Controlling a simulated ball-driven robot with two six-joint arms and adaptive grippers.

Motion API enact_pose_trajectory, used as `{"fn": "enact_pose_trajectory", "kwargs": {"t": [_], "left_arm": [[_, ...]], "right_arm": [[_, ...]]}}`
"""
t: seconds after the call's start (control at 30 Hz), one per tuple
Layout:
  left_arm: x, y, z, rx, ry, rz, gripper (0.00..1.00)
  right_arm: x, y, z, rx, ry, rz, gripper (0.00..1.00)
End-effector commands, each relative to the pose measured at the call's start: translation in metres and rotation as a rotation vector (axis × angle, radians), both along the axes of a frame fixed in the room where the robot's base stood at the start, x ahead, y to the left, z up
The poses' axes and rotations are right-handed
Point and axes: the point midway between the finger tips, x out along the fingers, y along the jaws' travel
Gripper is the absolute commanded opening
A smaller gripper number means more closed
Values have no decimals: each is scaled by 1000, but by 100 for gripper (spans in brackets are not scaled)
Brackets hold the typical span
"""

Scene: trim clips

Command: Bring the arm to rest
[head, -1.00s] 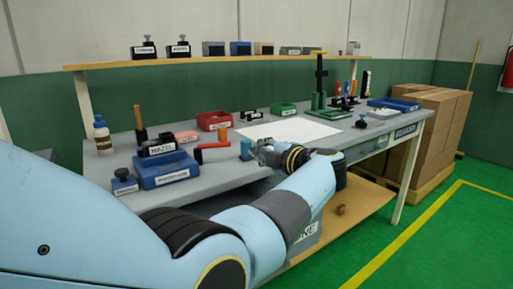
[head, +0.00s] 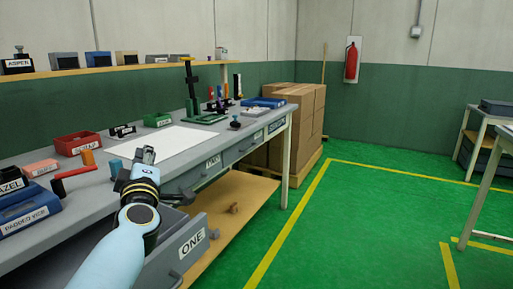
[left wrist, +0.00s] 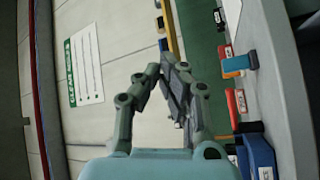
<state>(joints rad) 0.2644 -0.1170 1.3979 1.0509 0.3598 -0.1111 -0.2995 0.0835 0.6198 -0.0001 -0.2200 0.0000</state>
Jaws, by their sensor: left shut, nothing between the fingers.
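My left gripper (head: 145,157) is shut and empty in the head view. It is above the front edge of the grey workbench (head: 100,200), close to a teal cylinder (head: 116,168), and I cannot tell if they touch. In the left wrist view the fingers of my left gripper (left wrist: 172,65) come together with nothing held between them. My left arm reaches in from the bottom of the head view. My right gripper is not in view.
The drawer marked ONE (head: 192,243) stands open below my left arm. Green floor (head: 370,225) is free at right.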

Motion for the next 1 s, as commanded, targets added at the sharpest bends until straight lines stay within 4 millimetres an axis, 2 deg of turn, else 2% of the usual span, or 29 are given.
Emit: {"fn": "enact_pose_trajectory", "kwargs": {"t": [0.1, 0.17, 0.27, 0.3, 0.4, 0.5, 0.6, 0.8, 1.0], "left_arm": [[-43, -39, -23, 247, 136, -271, 0], [-72, -57, -43, 370, 240, -398, 0], [-132, -73, -83, 565, 458, -580, 0], [-160, -74, -99, 635, 558, -641, 0], [-222, -65, -129, 764, 786, -741, 0], [-269, -51, -144, 836, 959, -790, 0], [-307, -36, -151, 882, 1098, -815, 0], [-368, -10, -153, 934, 1323, -834, 0], [-421, 14, -146, 957, 1516, -830, 0]], "right_arm": [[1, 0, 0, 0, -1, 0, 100], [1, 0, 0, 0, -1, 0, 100], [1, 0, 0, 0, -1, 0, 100], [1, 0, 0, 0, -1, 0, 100], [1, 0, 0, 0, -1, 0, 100], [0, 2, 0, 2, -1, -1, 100], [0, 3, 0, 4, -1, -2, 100], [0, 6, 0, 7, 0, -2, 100], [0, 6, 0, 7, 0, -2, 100]]}}
